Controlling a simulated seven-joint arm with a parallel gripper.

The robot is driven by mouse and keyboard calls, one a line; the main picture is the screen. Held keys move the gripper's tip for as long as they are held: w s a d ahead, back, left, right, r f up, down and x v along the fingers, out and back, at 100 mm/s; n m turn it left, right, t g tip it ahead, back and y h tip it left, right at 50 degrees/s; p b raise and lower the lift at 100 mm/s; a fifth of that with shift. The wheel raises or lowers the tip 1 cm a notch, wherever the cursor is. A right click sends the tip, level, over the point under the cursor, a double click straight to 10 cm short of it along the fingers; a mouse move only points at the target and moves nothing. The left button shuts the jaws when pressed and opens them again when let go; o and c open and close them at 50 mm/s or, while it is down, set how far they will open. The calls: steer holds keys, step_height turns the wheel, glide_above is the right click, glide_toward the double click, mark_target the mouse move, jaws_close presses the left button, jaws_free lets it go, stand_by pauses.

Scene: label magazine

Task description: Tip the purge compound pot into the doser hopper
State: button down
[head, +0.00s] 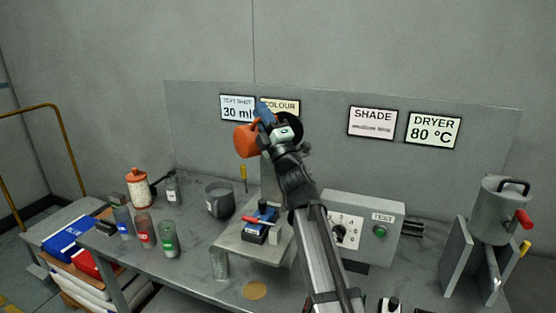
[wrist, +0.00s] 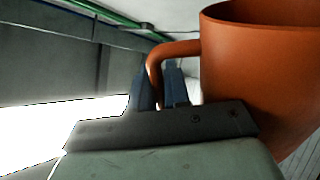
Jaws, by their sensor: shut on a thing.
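My gripper (head: 264,117) is shut on the handle of an orange pot (head: 246,140), high above the bench in front of the back panel. In the wrist view the blue fingers (wrist: 160,88) close around the handle, and the pot (wrist: 255,75) fills the right side with its rim at the top. The pot's contents are hidden. A dark round-rimmed thing (head: 292,127), possibly the doser hopper, shows just right of my gripper, partly behind it; the pot is to its left. I cannot tell whether they touch.
Below are a platform (head: 232,243) with a blue device, a dark grey mug (head: 219,199), several bottles (head: 146,230) and an orange-lidded jar (head: 139,188). A TEST control box (head: 375,225) stands right of my arm. A grey vessel (head: 500,212) with a red handle stands far right.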

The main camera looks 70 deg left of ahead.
steer(key=shift+w+a+r+m+t+p, duration=0.15)
steer(key=shift+w+m+t+p, duration=0.3)
steer(key=shift+m+t, duration=0.45)
steer(key=shift+w+a+r+m+t+p, duration=0.15)
steer(key=shift+w+m+t+p, duration=0.1)
steer(key=shift+w+m+t, duration=0.65)
steer(key=shift+w+r+m+t+p, duration=0.15)
steer(key=shift+w+m+t+p, duration=0.35)
steer(key=shift+m, duration=0.7)
steer(key=shift+w+a+m+t+h+p, duration=0.2)
steer(key=shift+w+m+t+h+p, duration=0.15)
steer(key=shift+w+m+t+p, duration=0.9)
steer(key=shift+w+a+m+t+h+p, duration=0.15)
steer(key=shift+w+m+t+h+p, duration=0.2)
steer(key=shift+w+m+t+p, duration=0.85)
steer(key=shift+s+m+g+b, duration=0.25)
steer(key=shift+s+m+b, duration=0.2)
steer(key=shift+s+b, duration=0.1)
step_height(320, 180, up, 6)
steer(key=w+m+t+h, duration=0.1)
steer(key=w+m, duration=0.1)
steer(key=shift+w+a+m+p, duration=0.3)
steer(key=shift+a+p, duration=0.05)
steer(key=shift+a, duration=0.1)
steer(key=shift+w, duration=0.1)
